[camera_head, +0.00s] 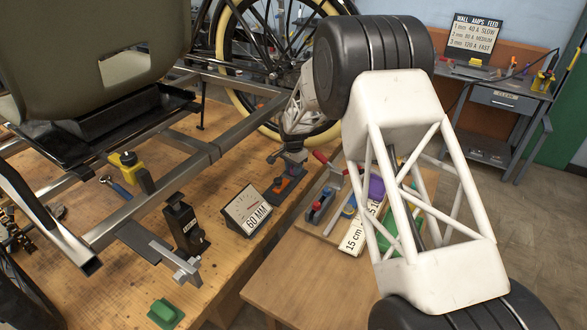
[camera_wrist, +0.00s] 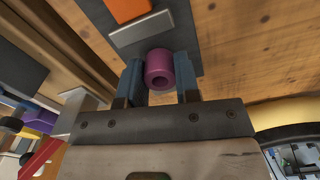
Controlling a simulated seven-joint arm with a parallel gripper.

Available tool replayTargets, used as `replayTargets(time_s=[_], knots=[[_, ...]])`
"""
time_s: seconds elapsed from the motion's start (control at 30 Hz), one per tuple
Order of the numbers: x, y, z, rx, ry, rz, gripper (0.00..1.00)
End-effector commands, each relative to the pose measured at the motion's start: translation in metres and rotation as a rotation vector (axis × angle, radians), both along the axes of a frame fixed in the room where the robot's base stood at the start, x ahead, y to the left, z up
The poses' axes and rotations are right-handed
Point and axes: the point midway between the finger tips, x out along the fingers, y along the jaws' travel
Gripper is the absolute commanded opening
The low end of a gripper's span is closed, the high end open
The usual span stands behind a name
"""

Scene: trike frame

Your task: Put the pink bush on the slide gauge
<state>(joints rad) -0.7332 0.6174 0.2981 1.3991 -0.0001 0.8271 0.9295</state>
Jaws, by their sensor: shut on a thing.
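In the head view I cannot make out the bush. A dark plate with an orange block (camera_head: 282,184), which looks like the slide gauge, lies at the bench edge just below my gripper. In the wrist view its orange block (camera_wrist: 128,8) and a light grey bar (camera_wrist: 142,33) lie just beyond the bush. I cannot tell whether the bush touches the plate.
A 60 MM display (camera_head: 247,210) stands left of the plate, beside a black block (camera_head: 184,225). A tray (camera_head: 312,228) with several coloured parts is to the right. A metal tube frame (camera_head: 170,180) spans the bench. A green piece (camera_head: 165,313) lies in front.

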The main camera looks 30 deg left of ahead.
Motion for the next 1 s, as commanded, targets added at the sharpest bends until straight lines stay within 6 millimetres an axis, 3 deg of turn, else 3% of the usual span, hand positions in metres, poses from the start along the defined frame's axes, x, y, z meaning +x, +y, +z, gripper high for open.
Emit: replayTargets(time_s=[0.27,0.3,0.47,0.77,1.0], knots=[[0.0,0.0,-0.003,0.0,0.0,0.0,0.05],[0.0,0.0,-0.003,0.0,0.0,0.0,0.33],[0.0,0.0,-0.003,0.0,0.0,0.0,0.56],[0.0,0.0,-0.002,0.0,0.0,0.0,0.56],[0.0,0.0,0.01,0.002,-0.001,0.0,0.56]])
